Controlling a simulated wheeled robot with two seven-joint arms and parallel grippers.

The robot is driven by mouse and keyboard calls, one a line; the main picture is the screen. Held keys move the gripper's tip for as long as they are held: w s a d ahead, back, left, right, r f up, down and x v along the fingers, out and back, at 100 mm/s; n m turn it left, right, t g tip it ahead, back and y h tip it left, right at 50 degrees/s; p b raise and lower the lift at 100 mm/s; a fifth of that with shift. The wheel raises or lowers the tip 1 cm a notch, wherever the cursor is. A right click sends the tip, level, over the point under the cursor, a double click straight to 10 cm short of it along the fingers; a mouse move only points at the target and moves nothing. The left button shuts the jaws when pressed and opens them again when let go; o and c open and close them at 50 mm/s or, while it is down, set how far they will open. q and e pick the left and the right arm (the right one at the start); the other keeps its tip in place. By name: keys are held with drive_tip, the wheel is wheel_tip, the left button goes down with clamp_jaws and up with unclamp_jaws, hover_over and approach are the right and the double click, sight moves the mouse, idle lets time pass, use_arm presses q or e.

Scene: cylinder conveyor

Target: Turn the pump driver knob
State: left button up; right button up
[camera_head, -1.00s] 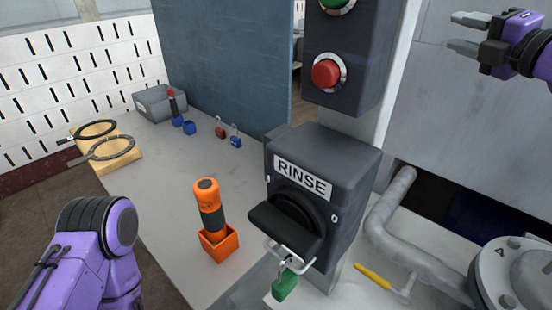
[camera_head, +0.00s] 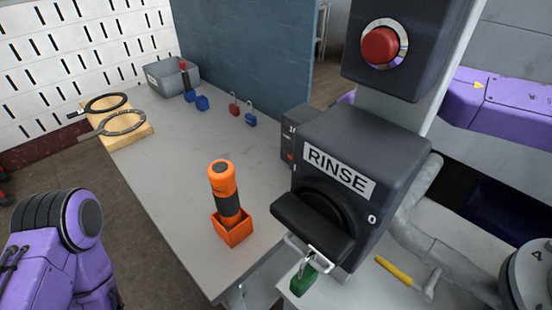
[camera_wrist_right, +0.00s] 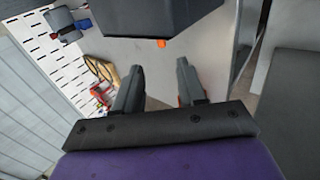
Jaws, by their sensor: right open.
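A dark grey box labelled RINSE (camera_head: 400,150) carries a black rotary knob (camera_head: 310,228) with a green padlock (camera_head: 303,281) hanging from it. A second dark box (camera_head: 292,135) shows partly behind it, with a white mark; its knob, if any, is hidden. No label reading pump shows. My right gripper (camera_wrist_right: 160,88) is open and empty in the right wrist view, with the table beyond its fingers. In the head view my right arm (camera_head: 490,105) passes behind the post, and its gripper is hidden. My left arm (camera_head: 60,245) is at the lower left; its gripper is out of view.
A red button (camera_head: 380,45) sits above the RINSE box. An orange-handled tool (camera_head: 223,180) stands in an orange holder (camera_head: 232,231) on the grey table (camera_head: 170,190). Small padlocks (camera_head: 234,110) and a grey box (camera_head: 170,75) lie farther back. Pipes (camera_head: 425,220) run at the right.

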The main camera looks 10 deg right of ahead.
drive_tip(key=x, duration=1.1)
drive_tip(key=shift+a+f, duration=0.2)
drive_tip(key=shift+f, duration=0.2)
drive_tip(key=shift+r, duration=0.1)
clamp_jaws()
